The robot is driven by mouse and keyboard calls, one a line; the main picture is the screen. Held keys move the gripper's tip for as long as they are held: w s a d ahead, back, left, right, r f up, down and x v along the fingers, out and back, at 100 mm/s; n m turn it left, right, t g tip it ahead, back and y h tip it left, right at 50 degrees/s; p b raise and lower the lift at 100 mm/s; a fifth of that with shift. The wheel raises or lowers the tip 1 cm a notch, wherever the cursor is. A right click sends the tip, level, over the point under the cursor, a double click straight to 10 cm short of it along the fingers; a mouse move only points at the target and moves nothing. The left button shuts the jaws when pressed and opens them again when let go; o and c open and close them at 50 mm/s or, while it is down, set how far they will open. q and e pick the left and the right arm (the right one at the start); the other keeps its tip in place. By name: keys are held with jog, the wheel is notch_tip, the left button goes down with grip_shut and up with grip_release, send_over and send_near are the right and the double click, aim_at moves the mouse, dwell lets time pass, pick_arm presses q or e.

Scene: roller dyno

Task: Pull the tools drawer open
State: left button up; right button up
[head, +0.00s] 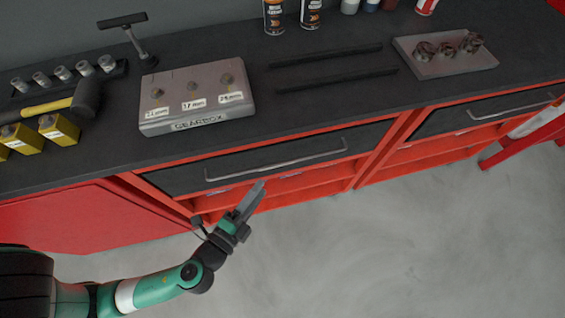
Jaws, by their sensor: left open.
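Two dark drawer fronts sit in the red workbench under the black top. The nearer drawer (190,176) has a long metal bar handle (275,164) and is shut. The other drawer (460,117), at the right, also has a bar handle (512,109) and looks shut. I see no label that tells which is the tools drawer. My left gripper (257,192) is open, just below and in front of the nearer drawer's handle. It appears apart from the handle, with nothing between its fingers. My right gripper is out of view.
On the bench top stand a grey gearbox block (196,97), a hammer (84,97), several sockets (62,73), yellow boxes (59,130), two black rails (325,57) and a tray with gears (480,62). Spray cans (273,15) stand at the back. The grey floor (400,250) in front is clear.

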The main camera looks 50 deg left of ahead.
aim_at(279, 163)
pick_arm(q)
jog(key=x, duration=1.1)
jog(key=shift+r+p, duration=0.1)
jog(key=shift+p, duration=0.25)
grip_shut()
dwell(0.7)
